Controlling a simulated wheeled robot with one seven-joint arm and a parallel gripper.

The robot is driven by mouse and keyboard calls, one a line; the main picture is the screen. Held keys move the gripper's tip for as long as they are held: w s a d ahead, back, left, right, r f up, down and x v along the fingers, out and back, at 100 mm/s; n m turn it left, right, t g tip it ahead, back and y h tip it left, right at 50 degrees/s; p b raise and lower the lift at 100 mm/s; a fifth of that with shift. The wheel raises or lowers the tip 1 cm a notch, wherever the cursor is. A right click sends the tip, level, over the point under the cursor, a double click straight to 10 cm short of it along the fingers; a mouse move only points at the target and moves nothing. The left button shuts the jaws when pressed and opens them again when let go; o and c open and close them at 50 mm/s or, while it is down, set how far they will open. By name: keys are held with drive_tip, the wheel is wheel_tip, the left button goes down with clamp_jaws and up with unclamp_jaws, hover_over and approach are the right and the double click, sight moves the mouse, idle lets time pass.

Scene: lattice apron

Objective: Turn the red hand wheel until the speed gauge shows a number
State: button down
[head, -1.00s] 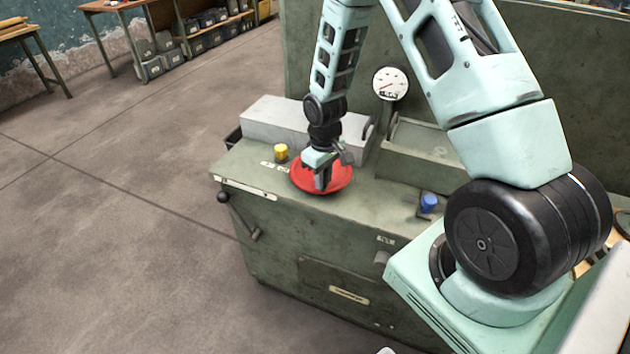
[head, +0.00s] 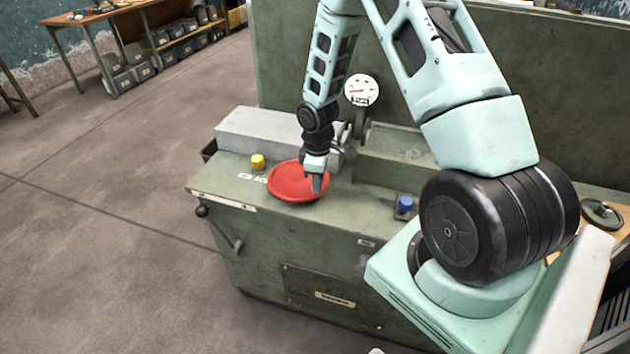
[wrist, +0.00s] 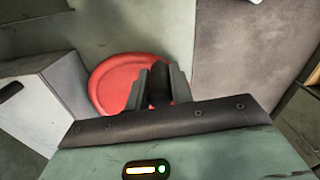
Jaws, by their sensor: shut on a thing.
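The red hand wheel (head: 285,180) lies flat on top of the green machine. It also shows in the wrist view (wrist: 112,82), partly hidden by my gripper. My gripper (head: 318,186) is at the right part of the wheel, pointing down. In the wrist view my gripper (wrist: 158,90) is shut on a dark upright handle (wrist: 159,82) at the wheel's right side. The speed gauge (head: 361,89) is a round white dial behind the wheel. Its red needle points left. The figures on it are too small to read.
A yellow knob (head: 257,162) stands left of the wheel and a blue knob (head: 405,203) to its right. A grey block (head: 255,131) lies behind the wheel. A lever with a black ball (head: 202,211) sticks out at the machine's left front. The floor at left is clear.

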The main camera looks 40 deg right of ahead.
drive_tip(key=shift+w+d, duration=0.1)
drive_tip(key=shift+d, duration=0.05)
drive_tip(key=c, duration=1.2)
unclamp_jaws()
drive_tip(key=shift+c, duration=0.2)
wheel_tip(320, 180, up, 18)
drive_tip(key=b, duration=0.1)
drive_tip(key=shift+f, duration=0.25)
drive_tip(key=s+a+r, duration=0.2)
drive_tip(key=s+a, duration=0.1)
drive_tip(key=a, duration=0.6)
drive_tip(key=s+a+r, duration=0.1)
drive_tip(key=s+a, duration=0.2)
drive_tip(key=a, duration=0.6)
drive_tip(key=s+a+r, duration=0.1)
drive_tip(key=s+a, duration=0.5)
drive_tip(key=s, duration=0.3)
drive_tip(key=s+a+r, duration=0.1)
drive_tip(key=s+a, duration=0.5)
drive_tip(key=s, duration=0.2)
drive_tip(key=shift+s+y, duration=0.3)
drive_tip(key=shift+s, duration=0.05)
